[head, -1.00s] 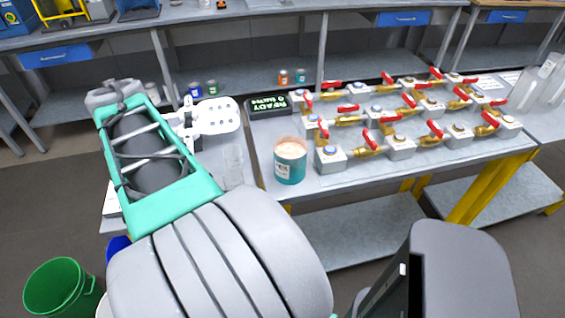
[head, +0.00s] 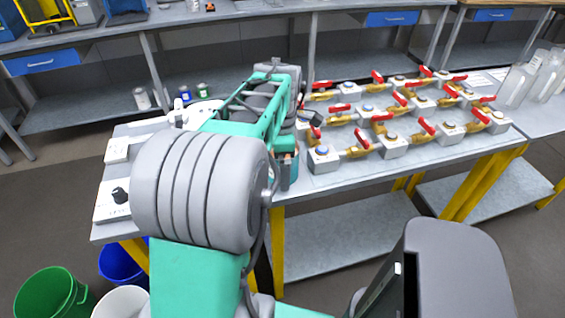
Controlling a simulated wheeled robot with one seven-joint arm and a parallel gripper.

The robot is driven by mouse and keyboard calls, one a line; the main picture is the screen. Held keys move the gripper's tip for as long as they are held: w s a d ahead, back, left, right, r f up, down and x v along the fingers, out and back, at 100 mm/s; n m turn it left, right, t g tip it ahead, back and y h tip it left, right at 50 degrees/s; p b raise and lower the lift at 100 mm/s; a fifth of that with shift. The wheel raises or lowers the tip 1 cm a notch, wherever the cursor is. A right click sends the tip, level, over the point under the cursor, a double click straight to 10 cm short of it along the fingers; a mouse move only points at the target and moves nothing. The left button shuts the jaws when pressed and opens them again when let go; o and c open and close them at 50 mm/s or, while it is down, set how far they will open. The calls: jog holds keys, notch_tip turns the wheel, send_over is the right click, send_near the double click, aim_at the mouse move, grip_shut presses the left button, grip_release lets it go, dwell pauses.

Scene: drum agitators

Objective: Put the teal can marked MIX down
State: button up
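A teal can (head: 294,168) stands at the near edge of the grey bench in the head view. Only a narrow strip of it shows beside my arm, and I cannot read any marking on it now. My forearm reaches over the bench, with its wrist end above and behind the can.
Several valve blocks with red levers (head: 393,145) cover the bench to the right. A white box with a black knob (head: 119,196) is at the left end. Green (head: 48,294) and blue (head: 121,263) bins stand on the floor. Small cans (head: 185,93) sit on the back shelf.

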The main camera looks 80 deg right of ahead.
jog(key=shift+f, duration=0.2)
jog(key=c, duration=2)
jog(key=shift+c, duration=0.3)
jog(key=shift+r, duration=0.3)
